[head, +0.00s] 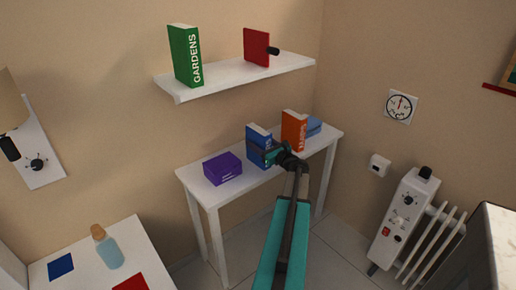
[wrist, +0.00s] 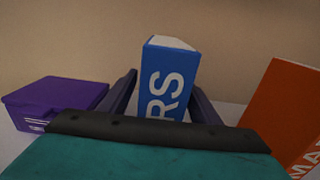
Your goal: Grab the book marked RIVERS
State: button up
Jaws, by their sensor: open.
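The blue book (head: 258,134) stands upright on the narrow white table, between a purple box and an orange book. In the wrist view the blue book (wrist: 172,80) shows large white letters ending in "RS"; the rest of its title is hidden behind my gripper. My gripper (wrist: 164,88) is open, with one dark finger on each side of the blue book. In the head view my gripper (head: 272,155) is at the front of the blue book and covers its lower part. I cannot tell whether the fingers touch it.
The purple box (head: 223,168) lies left of the blue book. The orange book (head: 294,130) stands close on the right, leaning in the wrist view, with a blue object (head: 313,126) behind. A shelf (head: 235,78) above holds a green GARDENS book (head: 185,56).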

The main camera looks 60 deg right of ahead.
aim_at(259, 135)
jog(key=c, duration=1.4)
grip_shut()
jog(key=shift+r, duration=0.2)
jog(key=shift+r, duration=1.35)
jog(key=shift+s+a+r, duration=0.15)
jog(key=shift+a+r, duration=0.05)
jog(key=shift+r, duration=0.1)
jog(key=s+a+r+b, duration=0.1)
jog(key=s+a+b, duration=0.1)
jog(key=s+a, duration=0.8)
jog(key=shift+s+a+r, duration=0.2)
jog(key=shift+s+a, duration=0.05)
jog(key=shift+s, duration=0.4)
